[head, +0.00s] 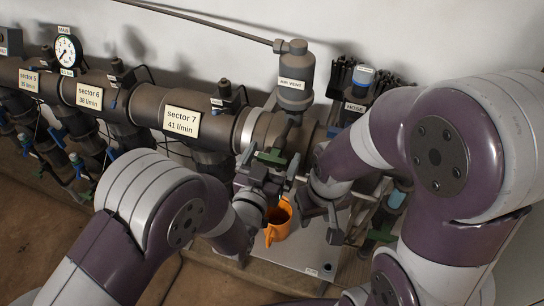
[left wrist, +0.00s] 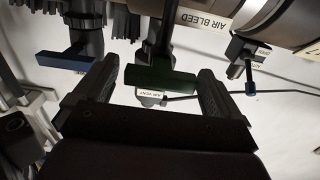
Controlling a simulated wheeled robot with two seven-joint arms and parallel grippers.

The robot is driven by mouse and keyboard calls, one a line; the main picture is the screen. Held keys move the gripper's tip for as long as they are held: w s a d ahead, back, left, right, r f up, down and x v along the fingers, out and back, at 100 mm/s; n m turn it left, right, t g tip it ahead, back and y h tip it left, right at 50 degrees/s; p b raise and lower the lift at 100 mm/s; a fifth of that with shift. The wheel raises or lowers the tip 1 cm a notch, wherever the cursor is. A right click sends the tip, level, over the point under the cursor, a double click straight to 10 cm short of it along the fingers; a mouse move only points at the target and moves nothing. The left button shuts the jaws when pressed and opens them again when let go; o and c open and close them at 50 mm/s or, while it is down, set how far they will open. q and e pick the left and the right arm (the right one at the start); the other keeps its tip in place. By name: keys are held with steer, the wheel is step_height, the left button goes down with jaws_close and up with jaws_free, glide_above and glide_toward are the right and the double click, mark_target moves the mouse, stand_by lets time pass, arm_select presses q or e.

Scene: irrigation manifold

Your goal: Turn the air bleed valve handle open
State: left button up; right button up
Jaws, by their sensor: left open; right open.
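The air bleed valve handle is a dark green bar (left wrist: 160,78), below the AIR BLEED label (left wrist: 205,18) in the left wrist view. It lies crosswise between the two fingers of my left gripper (left wrist: 153,82), with a visible gap on each side. In the head view the green handle (head: 270,157) shows just beyond my left gripper (head: 268,170), which is open and not closed on it. My right gripper (head: 322,212) is open and empty, right of the left one, above the grey plate. Its contact with anything cannot be seen.
An orange jug (head: 278,224) stands on the grey plate (head: 295,255) under the grippers. The manifold pipe (head: 215,127) runs behind, with the air vent (head: 295,80) above. A blue handle (left wrist: 66,62) sits left of the green one.

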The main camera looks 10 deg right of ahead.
arm_select(q)
steer(key=shift+c, duration=0.3)
steer(key=c, duration=0.9)
steer(key=m+b, duration=0.1)
steer(key=m, duration=0.3)
steer(key=shift+s+d+f+m, duration=0.1)
steer(key=shift+m, duration=0.3)
steer(key=m, duration=0.4)
steer(key=shift+m, duration=0.3)
steer(key=m, duration=0.4)
steer(key=shift+s+d+f+b, duration=0.1)
steer(key=shift+f+b, duration=0.05)
steer(key=shift+b, duration=0.25)
steer(key=shift+f+m, duration=0.1)
steer(key=shift+m, duration=2.1)
